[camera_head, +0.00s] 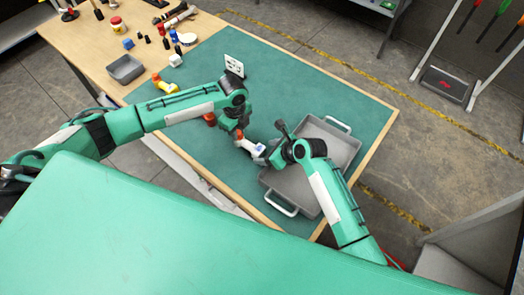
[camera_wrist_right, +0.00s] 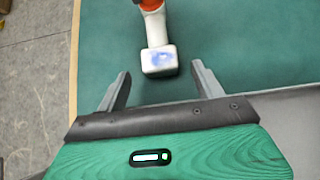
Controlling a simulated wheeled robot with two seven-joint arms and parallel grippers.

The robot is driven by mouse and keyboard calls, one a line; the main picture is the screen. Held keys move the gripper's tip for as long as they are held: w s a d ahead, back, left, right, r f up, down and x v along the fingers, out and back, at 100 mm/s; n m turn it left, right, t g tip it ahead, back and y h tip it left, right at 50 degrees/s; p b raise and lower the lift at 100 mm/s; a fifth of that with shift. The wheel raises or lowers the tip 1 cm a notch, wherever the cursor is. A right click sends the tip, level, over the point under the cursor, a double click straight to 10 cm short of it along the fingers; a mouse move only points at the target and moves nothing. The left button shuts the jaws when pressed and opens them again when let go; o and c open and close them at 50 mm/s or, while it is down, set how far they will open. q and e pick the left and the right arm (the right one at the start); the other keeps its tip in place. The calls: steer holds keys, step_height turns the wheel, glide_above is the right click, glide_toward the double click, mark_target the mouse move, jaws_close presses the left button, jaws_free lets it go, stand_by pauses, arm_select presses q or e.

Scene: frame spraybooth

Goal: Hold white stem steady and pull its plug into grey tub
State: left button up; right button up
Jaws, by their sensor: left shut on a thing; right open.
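The white stem (camera_head: 249,146) has an orange part at its upper end, close to my left gripper (camera_head: 239,134), which is shut on it and holds it over the green mat. In the right wrist view the white stem (camera_wrist_right: 155,30) ends in a blocky white end with a bluish patch (camera_wrist_right: 160,59); whether this is the plug I cannot tell. My right gripper (camera_wrist_right: 162,84) is open and empty, its fingers short of that end and to either side. The grey tub (camera_head: 346,150), with pale handles, lies on the mat, partly hidden by my right arm.
A red round object (camera_head: 210,119) is beside my left arm. A white plate with holes (camera_head: 234,66) stands behind it. A yellow-orange part (camera_head: 165,84), a small grey bin (camera_head: 125,69) and several tools are at the left. The mat's far right is clear.

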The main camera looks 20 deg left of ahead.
mark_target(263, 152)
steer(key=shift+x, duration=1.85)
steer(key=c, duration=1.1)
steer(key=shift+c, duration=0.3)
arm_select(q)
steer(key=o, duration=0.3)
jaws_close()
steer(key=shift+r, duration=0.6)
arm_select(e)
steer(key=shift+f, duration=0.1)
